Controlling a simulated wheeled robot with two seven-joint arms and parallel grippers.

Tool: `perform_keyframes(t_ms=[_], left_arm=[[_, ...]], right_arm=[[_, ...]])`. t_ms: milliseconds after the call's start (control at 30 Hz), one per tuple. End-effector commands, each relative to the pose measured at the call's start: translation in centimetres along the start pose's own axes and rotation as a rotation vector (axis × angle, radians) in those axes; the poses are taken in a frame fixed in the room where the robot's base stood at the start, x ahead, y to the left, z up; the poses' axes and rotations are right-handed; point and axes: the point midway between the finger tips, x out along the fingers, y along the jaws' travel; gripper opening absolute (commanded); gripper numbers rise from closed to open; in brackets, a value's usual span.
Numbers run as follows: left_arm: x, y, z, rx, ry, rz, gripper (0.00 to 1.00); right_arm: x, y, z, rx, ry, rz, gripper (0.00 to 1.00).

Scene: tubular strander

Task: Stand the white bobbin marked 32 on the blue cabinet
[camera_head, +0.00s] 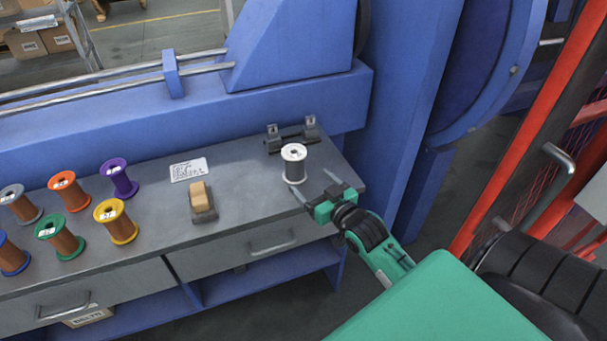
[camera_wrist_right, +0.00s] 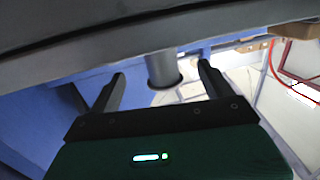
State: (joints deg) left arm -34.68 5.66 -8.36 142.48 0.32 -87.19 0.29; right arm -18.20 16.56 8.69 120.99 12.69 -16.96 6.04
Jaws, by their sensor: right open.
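The white bobbin (camera_head: 294,163), wound with dark grey wire, stands upright on the grey bench top near its right end. Its number cannot be read. My right gripper (camera_head: 314,184) is open and empty, just in front and to the right of the bobbin, fingers pointing toward it. In the right wrist view, a grey cylinder with a flange, seemingly the bobbin (camera_wrist_right: 162,68), shows between the open fingers (camera_wrist_right: 160,78) in the picture; no contact is clear. I cannot make out a separate blue cabinet. My left gripper is out of view.
Several coloured bobbins (camera_head: 65,192) stand at the left of the bench (camera_head: 250,200). A tan block on a grey base (camera_head: 201,203), a white label card (camera_head: 189,169) and a dark bracket (camera_head: 291,137) are closer. Blue machine housing (camera_head: 180,125) rises behind; a red guard (camera_head: 535,120) stands right.

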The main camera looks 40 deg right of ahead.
Motion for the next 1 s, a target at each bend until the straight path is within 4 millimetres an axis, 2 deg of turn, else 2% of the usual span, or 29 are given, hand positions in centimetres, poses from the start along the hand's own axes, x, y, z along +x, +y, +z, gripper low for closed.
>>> perform_keyframes(t_ms=[100, 300, 1000], left_arm=[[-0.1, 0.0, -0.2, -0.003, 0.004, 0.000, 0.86], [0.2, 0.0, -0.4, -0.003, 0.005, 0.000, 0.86], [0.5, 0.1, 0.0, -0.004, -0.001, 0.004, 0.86]], right_arm=[[-1.5, 0.0, 0.1, 0.000, -0.002, 0.000, 0.83], [-2.7, 0.0, 0.0, 0.000, 0.000, 0.000, 0.83], [-2.8, 0.0, 0.0, 0.000, 0.000, 0.000, 0.83]])
